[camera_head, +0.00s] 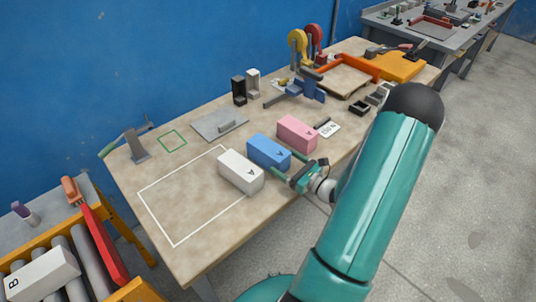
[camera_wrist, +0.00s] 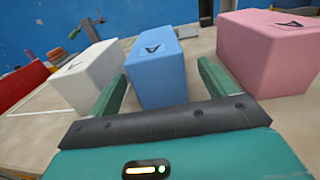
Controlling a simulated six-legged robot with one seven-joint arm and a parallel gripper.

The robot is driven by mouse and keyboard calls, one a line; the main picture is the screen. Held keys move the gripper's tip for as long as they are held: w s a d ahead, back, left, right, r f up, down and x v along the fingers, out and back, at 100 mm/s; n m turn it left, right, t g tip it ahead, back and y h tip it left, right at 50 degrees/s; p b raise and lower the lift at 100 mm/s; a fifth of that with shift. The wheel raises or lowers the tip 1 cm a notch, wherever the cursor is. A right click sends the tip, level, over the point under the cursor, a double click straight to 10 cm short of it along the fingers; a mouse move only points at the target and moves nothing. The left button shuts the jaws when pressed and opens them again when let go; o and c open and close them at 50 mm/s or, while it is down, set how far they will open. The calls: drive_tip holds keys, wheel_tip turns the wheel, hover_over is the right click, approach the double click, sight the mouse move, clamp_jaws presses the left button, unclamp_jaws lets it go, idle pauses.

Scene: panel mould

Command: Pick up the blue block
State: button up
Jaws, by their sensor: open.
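The blue block (camera_head: 268,151) lies on the table between a white block and a pink block, with a letter A on its top. In the wrist view the blue block (camera_wrist: 156,70) stands straight ahead, its near end between the lines of my two fingers. My gripper (camera_head: 300,172) is at the near end of the blue block, low over the table's front edge. In the wrist view my gripper (camera_wrist: 162,88) is open, one green finger on each side of the blue block's near end. Nothing is held. I cannot tell whether a finger touches the block.
The white block (camera_head: 240,172) is close on the left and the pink block (camera_head: 297,133) close on the right. A grey plate (camera_head: 217,124) lies behind. The white outlined area (camera_head: 175,205) on the table is mostly bare. A roller conveyor (camera_head: 85,255) stands at the left.

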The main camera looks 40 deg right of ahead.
sight(273, 155)
drive_tip(key=w, duration=0.4)
drive_tip(key=w+a, duration=0.1)
drive_tip(key=shift+w+f, duration=0.2)
drive_tip(key=shift+w, duration=0.2)
drive_tip(key=c, duration=1.5)
drive_tip(key=shift+r, duration=0.2)
